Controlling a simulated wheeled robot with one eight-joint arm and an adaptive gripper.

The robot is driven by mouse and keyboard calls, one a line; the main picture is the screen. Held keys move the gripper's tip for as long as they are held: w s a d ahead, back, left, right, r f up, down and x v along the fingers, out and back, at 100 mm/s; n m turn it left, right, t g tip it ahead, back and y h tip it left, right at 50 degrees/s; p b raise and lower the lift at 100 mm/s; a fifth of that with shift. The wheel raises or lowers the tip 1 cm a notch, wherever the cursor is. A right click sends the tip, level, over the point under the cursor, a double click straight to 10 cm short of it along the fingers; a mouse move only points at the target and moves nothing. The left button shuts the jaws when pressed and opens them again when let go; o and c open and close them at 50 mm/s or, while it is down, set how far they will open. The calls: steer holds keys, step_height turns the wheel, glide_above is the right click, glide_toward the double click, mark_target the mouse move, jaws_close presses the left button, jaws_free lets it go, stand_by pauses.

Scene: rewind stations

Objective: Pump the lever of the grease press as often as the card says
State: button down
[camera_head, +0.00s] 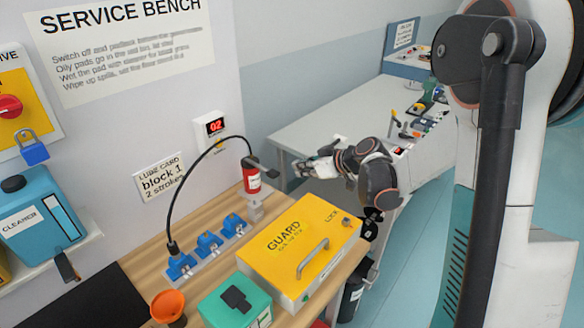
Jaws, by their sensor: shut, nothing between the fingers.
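The lube card (160,178) on the wall reads "block 1, 2 strokes". A small counter (214,127) on the wall beside it shows a red "02". The red grease press (251,180) stands upright on a grey mount at the bench's back edge. Its dark lever (262,166) sticks out to the right near the top. The black hose (178,197) arches from the press to the leftmost blue block (181,265). My gripper (303,169) is shut and empty, right of the lever, with a visible gap between them.
Two more blue blocks (209,241) sit in the same row. A yellow guard box (299,240) with a handle stands right of them. A teal box (237,301) and an orange funnel (168,304) are in front. A white table (330,122) lies behind my gripper.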

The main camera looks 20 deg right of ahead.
steer(key=shift+v, duration=1.25)
steer(key=shift+a, duration=0.1)
